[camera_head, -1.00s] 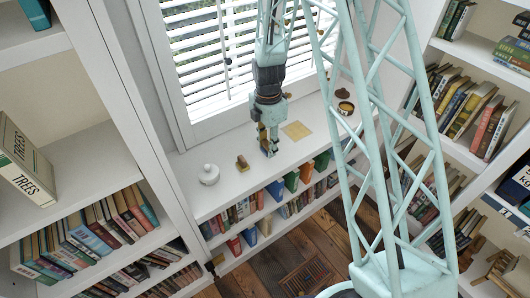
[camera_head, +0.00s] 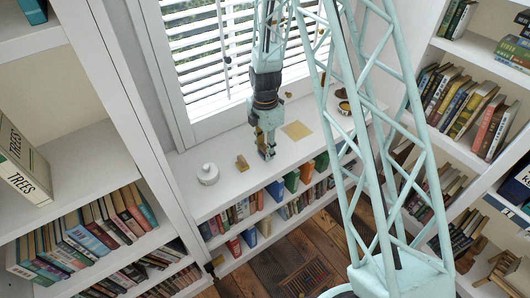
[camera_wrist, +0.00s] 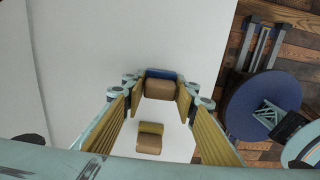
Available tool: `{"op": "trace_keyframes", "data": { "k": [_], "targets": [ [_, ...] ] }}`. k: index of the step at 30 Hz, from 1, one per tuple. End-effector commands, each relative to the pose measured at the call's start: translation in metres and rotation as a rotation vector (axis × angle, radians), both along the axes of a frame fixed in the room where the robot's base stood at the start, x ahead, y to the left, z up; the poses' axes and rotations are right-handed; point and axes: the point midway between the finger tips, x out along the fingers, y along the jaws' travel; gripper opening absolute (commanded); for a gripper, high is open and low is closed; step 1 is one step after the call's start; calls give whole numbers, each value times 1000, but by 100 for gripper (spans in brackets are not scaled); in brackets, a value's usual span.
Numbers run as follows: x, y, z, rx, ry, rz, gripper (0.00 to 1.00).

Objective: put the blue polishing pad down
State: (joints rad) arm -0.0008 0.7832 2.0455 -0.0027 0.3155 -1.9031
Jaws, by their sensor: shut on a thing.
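My gripper (camera_head: 266,153) is low over the white shelf below the window. In the wrist view its two yellow-padded fingers (camera_wrist: 160,90) are shut on the blue polishing pad (camera_wrist: 160,83), which shows a tan block with a blue layer along its far side. In the head view the fingers mostly hide the pad. Whether the pad touches the shelf top, I cannot tell. A similar tan block with a yellow layer (camera_wrist: 150,138) lies on the shelf, apart from the held pad; it also shows left of my gripper in the head view (camera_head: 242,163).
Bookcases stand on both sides. Bare shelf lies in front of the gripper.

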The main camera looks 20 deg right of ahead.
Motion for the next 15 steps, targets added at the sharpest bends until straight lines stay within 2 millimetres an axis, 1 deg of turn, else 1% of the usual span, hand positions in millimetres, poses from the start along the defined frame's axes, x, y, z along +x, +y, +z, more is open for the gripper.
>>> {"op": "trace_keyframes", "data": {
  "k": [2, 10, 15],
  "targets": [
    [0, 0, -3, 0, -1, 0, 15],
    [0, 0, -2, 0, -1, 0, 15],
    [0, 0, -6, 0, -1, 0, 15]
  ]
}}
